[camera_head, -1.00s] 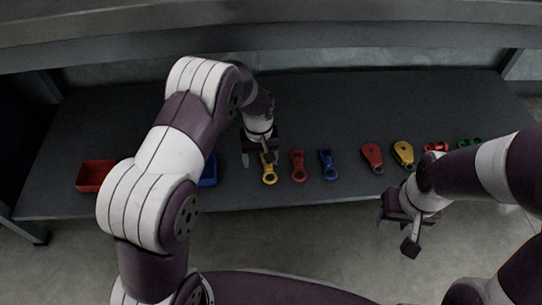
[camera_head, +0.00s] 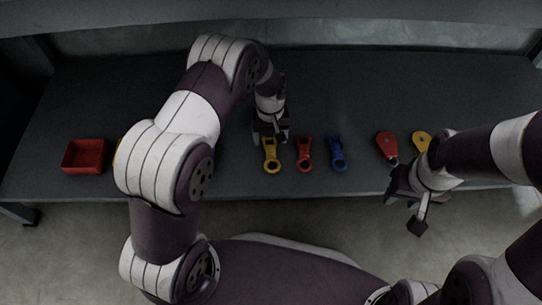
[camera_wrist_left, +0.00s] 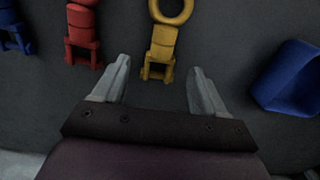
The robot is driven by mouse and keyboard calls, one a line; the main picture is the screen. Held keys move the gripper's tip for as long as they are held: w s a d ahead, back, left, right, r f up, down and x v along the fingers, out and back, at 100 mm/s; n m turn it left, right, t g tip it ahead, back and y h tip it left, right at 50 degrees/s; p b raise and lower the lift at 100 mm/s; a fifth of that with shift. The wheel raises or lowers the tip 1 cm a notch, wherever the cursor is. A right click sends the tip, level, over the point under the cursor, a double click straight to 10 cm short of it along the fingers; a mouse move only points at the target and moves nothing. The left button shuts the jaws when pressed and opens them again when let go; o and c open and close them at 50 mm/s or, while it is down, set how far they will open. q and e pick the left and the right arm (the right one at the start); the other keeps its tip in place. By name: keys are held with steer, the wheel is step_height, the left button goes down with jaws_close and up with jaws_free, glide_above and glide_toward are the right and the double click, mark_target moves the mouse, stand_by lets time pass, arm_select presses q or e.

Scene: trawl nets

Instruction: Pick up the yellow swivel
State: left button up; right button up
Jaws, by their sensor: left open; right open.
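The yellow swivel (camera_head: 271,159) lies on the dark table, its ring end toward the front edge. In the left wrist view the yellow swivel (camera_wrist_left: 161,42) shows just beyond my open fingertips, its forked end toward the gap between them. My left gripper (camera_head: 271,138) is open and empty at the swivel's far end; its two fingers show apart in the left wrist view (camera_wrist_left: 160,78). Whether the fingers touch the swivel or hover above it, I cannot tell. My right gripper (camera_head: 404,212) is open and empty in front of the table's front edge, at the right.
A red swivel (camera_head: 304,158) and a blue swivel (camera_head: 338,158) lie to the right of the yellow one. A red bin (camera_head: 85,158) stands at the left. A blue bin (camera_wrist_left: 289,80) shows in the left wrist view.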

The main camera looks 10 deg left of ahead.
mark_target(270, 146)
arm_select(q)
step_height(270, 146, down, 4)
steer(key=shift+r+b, duration=0.1)
steer(key=shift+b, duration=0.85)
steer(key=shift+r, duration=0.1)
arm_select(e)
step_height(270, 146, down, 2)
steer(key=shift+f, duration=0.25)
arm_select(q)
jaws_close()
steer(key=shift+r, duration=0.1)
